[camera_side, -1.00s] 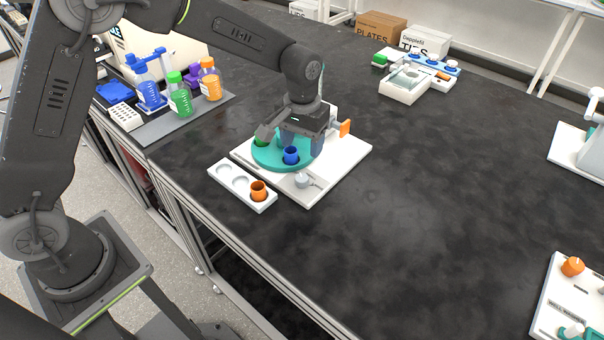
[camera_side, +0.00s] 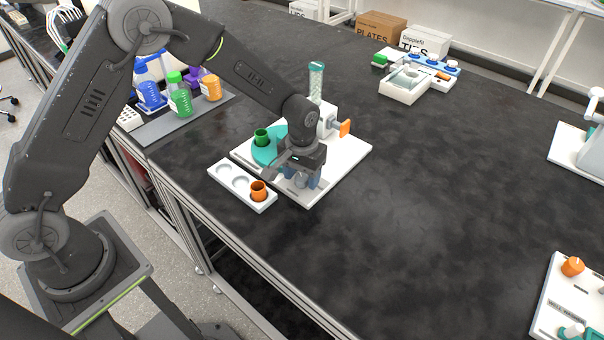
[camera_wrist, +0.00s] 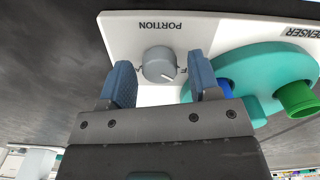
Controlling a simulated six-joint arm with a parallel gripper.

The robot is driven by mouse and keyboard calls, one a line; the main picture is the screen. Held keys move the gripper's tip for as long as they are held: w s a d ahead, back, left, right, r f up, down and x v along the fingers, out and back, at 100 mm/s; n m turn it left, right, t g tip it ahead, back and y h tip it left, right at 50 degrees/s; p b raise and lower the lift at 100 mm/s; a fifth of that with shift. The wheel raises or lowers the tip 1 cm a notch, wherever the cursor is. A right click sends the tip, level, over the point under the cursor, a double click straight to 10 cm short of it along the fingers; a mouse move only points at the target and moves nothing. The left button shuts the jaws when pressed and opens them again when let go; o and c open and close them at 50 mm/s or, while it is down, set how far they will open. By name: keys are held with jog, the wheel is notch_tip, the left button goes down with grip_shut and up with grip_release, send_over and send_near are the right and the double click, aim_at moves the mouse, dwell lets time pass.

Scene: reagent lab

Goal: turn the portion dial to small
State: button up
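The portion dial (camera_wrist: 160,64) is a grey round knob on the white dispenser base (camera_wrist: 122,30), under the word PORTION, which appears upside down in the wrist view. A pale pointer mark on the knob points toward the lower right in that view. My gripper (camera_wrist: 160,82) is open, with one blue-grey finger on each side of the dial and visible gaps between. I cannot tell the height of the fingertips over the base. In the side view my gripper (camera_side: 303,182) is over the front corner of the dispenser and largely hides the dial. The scale letters are partly hidden by the fingers.
The teal turntable (camera_side: 262,154) with a green cup (camera_side: 262,136) is just behind my gripper; a blue cup (camera_wrist: 224,88) shows beside the right finger. A white tray (camera_side: 226,183) with an orange cup (camera_side: 258,189) is to the left.

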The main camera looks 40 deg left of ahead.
jog(key=c, duration=0.8)
jog(key=shift+m, duration=0.4)
jog(key=m, duration=0.4)
jog(key=shift+m, duration=0.4)
jog(key=m, duration=0.5)
jog(key=o, duration=0.9)
jog(key=shift+r, duration=0.1)
